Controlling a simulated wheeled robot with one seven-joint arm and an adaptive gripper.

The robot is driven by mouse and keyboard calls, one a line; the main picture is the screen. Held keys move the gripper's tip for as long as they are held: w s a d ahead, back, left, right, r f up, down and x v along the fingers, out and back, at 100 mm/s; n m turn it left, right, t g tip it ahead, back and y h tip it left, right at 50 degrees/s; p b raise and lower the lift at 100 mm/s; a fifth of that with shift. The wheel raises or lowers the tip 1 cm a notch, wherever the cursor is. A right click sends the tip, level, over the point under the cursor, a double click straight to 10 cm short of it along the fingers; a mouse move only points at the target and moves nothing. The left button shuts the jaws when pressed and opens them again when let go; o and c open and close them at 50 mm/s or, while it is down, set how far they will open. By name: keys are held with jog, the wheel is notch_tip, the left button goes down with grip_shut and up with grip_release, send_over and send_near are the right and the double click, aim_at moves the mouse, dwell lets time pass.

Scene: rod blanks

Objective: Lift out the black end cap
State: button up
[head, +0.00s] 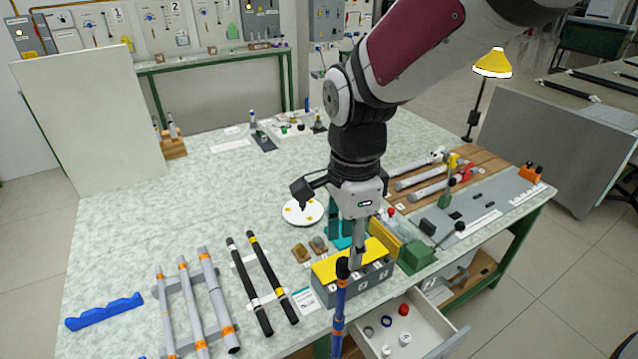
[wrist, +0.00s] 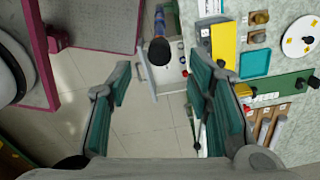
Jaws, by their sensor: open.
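I cannot tell whether the dark piece is the black end cap. The drawer shows partly in the wrist view (wrist: 147,78), behind a dark rounded top (wrist: 160,51) that hides some of it. My gripper (head: 357,262) is above the table's front edge near the yellow-topped box. Its teal-padded jaws (wrist: 159,80) are open, with nothing between them.
A blue upright pole (head: 338,318) with a dark top stands in front of my gripper in the head view. The yellow-topped grey box (head: 325,283) and a green block (head: 416,257) stand by the front edge. Grey tubes (head: 190,300) and black rods (head: 265,270) lie left.

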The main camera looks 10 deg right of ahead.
aim_at(344, 261)
notch_tip(344, 261, down, 4)
jog(key=shift+a+f, duration=0.1)
jog(key=shift+a, duration=0.05)
jog(key=shift+c, duration=0.5)
jog(key=c, duration=0.7)
